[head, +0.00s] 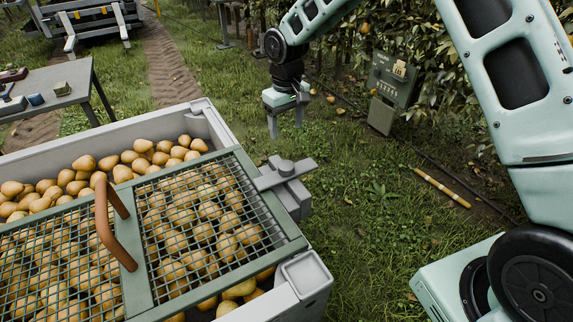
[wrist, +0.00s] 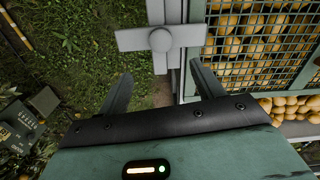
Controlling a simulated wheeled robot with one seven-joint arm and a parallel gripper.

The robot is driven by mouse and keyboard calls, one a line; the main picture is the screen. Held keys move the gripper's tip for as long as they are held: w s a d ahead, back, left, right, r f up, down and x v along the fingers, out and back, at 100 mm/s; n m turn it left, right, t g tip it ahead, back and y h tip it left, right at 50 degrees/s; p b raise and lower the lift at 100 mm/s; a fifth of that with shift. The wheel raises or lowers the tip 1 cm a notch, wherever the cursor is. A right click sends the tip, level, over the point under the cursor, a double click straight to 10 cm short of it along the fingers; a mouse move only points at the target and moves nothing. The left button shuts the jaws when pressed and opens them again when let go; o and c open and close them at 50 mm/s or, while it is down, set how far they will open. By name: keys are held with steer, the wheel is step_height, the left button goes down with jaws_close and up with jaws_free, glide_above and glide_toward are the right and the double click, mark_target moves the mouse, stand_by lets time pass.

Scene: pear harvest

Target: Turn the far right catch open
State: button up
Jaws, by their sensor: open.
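The catch (head: 286,169) is a grey bar with a round knob on a block at the right side of the pear crate (head: 225,128). The bar lies across the crate's edge, its inner end over the frame of the green mesh lid (head: 292,245). In the wrist view the catch (wrist: 160,39) is at the top middle, just beyond my fingertips. My gripper (head: 286,124) is open and empty, pointing down beyond the catch and outside the crate. In the wrist view my gripper (wrist: 161,70) has its fingers apart, not touching the bar.
Pears fill the crate under the lid, which has a brown handle (head: 105,222). A grey table (head: 75,85) stands at the back left. A green box (head: 393,80) stands by the trees. A yellow stick (head: 442,187) lies on the grass. The grass right of the crate is otherwise mostly clear.

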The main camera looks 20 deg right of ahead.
mark_target(286, 164)
step_height(286, 164, down, 14)
steer(key=shift+r+b, duration=0.1)
steer(key=shift+b, duration=0.25)
steer(key=c, duration=1.4)
